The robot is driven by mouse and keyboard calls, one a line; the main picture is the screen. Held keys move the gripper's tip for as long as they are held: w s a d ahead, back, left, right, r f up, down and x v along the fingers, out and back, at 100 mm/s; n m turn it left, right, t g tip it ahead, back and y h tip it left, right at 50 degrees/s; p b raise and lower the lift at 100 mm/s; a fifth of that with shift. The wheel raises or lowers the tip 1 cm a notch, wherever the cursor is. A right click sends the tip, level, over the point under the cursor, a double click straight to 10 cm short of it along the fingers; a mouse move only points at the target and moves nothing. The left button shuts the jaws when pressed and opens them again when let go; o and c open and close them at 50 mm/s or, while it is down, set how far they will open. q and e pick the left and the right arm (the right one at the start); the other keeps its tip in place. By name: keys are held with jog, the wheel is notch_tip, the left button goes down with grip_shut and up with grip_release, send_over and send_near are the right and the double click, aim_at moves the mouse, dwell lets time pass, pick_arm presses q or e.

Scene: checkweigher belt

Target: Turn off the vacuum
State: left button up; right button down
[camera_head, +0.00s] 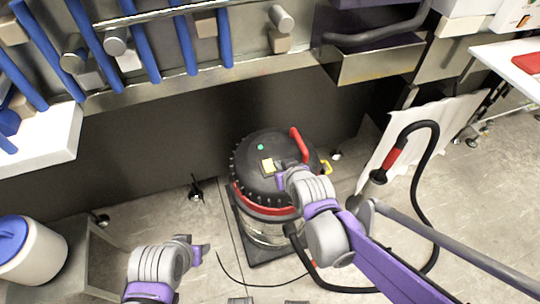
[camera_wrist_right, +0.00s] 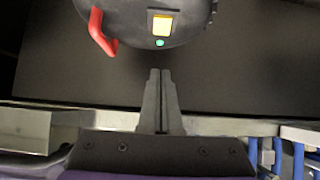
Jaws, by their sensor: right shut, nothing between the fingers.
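The vacuum (camera_head: 252,178) stands on the floor below the belt, with a round black lid and a red band. Its lid carries a yellow switch (camera_head: 267,165), a small lit green light (camera_head: 261,147) and a red handle (camera_head: 299,142). In the right wrist view the yellow switch (camera_wrist_right: 162,25), green light (camera_wrist_right: 160,43) and red handle (camera_wrist_right: 102,32) show at the top. My right gripper (camera_wrist_right: 160,72) is shut and empty, its fingertips pointing toward the lid and short of the switch in the picture. My left gripper (camera_head: 204,254) is left of the vacuum, away from it; its jaw opening is unclear.
A black hose with a red grip (camera_head: 391,158) loops right of the vacuum by a white panel (camera_head: 445,125). The belt frame with blue rollers (camera_head: 140,40) runs above. A white bin with blue lid (camera_head: 35,255) stands at lower left. A cord lies on the floor.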

jog(key=shift+w+a, duration=0.2)
jog(key=b, duration=0.2)
send_over(269, 167)
jog(key=f, duration=0.6)
jog(key=shift+s+d+f, duration=0.1)
jog(key=shift+s+f, duration=0.15)
notch_tip(269, 167, down, 2)
jog(key=shift+w+f, duration=0.1)
jog(key=shift+f, duration=0.75)
